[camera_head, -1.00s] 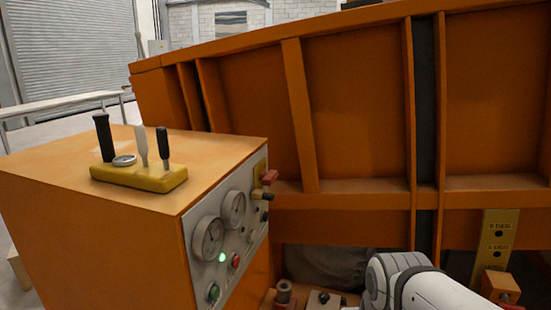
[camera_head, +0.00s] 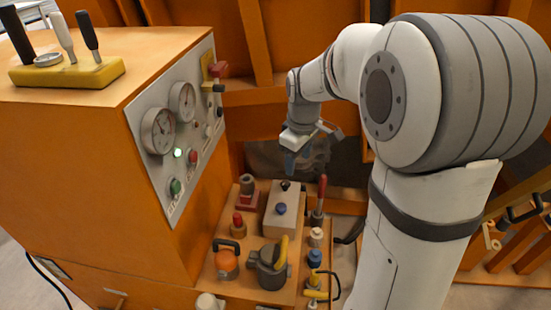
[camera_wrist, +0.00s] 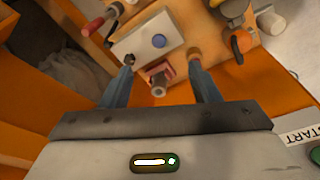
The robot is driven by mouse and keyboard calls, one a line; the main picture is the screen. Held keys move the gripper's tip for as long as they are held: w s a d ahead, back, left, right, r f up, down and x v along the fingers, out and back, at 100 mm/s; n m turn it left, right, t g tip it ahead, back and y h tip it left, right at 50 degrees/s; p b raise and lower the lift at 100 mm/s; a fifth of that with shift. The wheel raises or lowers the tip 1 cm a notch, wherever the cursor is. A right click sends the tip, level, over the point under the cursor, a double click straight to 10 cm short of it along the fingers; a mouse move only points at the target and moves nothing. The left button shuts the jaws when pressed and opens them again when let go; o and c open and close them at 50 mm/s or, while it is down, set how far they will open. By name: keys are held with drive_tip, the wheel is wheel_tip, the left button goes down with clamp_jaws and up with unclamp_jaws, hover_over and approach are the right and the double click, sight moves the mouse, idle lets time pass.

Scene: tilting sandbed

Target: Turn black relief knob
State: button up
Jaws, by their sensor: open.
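A small black knob (camera_head: 285,185) stands on the far end of a pale grey block (camera_head: 272,222), with a blue knob (camera_head: 281,208) on the same block. In the wrist view the black knob (camera_wrist: 129,59) is beside the left fingertip, and the blue knob (camera_wrist: 159,41) lies beyond the fingertips. No label on the black knob is readable. Another black knob (camera_head: 219,88) sits on the control panel, below a red one. My gripper (camera_head: 303,165) is open and empty, pointing down above the block's far end. Its blue fingers (camera_wrist: 160,64) are spread; their exact height above the block is unclear.
A red fitting with a grey post (camera_wrist: 157,82) shows between my fingers. A red-handled lever (camera_head: 320,194) stands right of the block. The orange cabinet (camera_head: 80,180) with gauges borders the left.

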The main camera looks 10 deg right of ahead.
drive_tip(key=w+f+n+b, duration=0.1)
drive_tip(key=w+f+n, duration=0.4)
drive_tip(key=w+f, duration=0.4)
drive_tip(key=n+g+b, duration=0.1)
drive_tip(key=n, duration=0.3)
hover_over(285, 182)
drive_tip(key=f, duration=0.8)
drive_tip(key=shift+s+f, duration=0.15)
drive_tip(key=shift+s, duration=0.1)
drive_tip(key=shift+w+f, duration=0.2)
drive_tip(key=shift+f, duration=0.4)
wheel_tip(285, 182, down, 7)
drive_tip(key=shift+f, duration=0.1)
drive_tip(key=c, duration=1)
